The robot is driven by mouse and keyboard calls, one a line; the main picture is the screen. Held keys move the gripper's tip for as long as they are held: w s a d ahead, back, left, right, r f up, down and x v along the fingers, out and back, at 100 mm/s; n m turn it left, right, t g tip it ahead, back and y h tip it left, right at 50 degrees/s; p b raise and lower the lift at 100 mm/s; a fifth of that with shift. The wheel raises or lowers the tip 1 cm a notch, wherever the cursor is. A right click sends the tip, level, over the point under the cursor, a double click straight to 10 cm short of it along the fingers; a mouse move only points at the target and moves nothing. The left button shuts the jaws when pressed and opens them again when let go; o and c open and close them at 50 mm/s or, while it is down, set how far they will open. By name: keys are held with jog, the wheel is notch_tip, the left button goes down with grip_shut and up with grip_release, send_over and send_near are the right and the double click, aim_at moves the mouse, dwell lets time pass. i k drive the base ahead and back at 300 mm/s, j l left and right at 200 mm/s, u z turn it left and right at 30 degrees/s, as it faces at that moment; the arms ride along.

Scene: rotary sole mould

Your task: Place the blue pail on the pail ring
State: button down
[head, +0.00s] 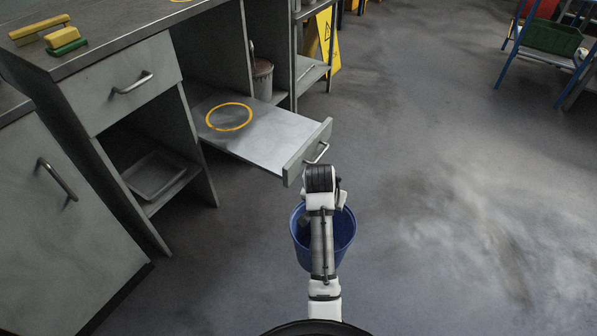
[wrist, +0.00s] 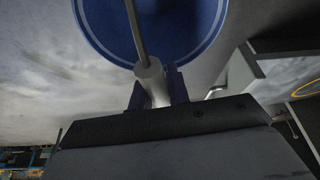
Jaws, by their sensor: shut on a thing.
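The blue pail (head: 346,232) hangs below my arm in the head view, in front of the pulled-out shelf and apart from it. In the wrist view the pail (wrist: 95,22) fills the top, with a grey bail and a pale grip (wrist: 152,84). My gripper (wrist: 158,88) is shut on that grip; in the head view my arm hides the fingers. The pail ring is a yellow circle (head: 208,122) lying flat on the pulled-out shelf, left of and beyond the pail. The ring is empty. Part of it (wrist: 305,88) shows at the right edge of the wrist view.
The pulled-out shelf (head: 270,143) has a raised front with a handle (head: 317,153), between pail and ring. A grey bin (head: 262,80) stands behind it. Yellow and green brushes (head: 65,42) lie on the counter. Open floor (head: 450,200) is to the right.

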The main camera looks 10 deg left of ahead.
aim_at(229, 117)
jog(key=i+l+u, duration=0.1)
jog(key=i+l, duration=2.45)
jog(key=l, duration=0.15)
jog(key=u, duration=0.9)
jog(key=i+l, duration=0.05)
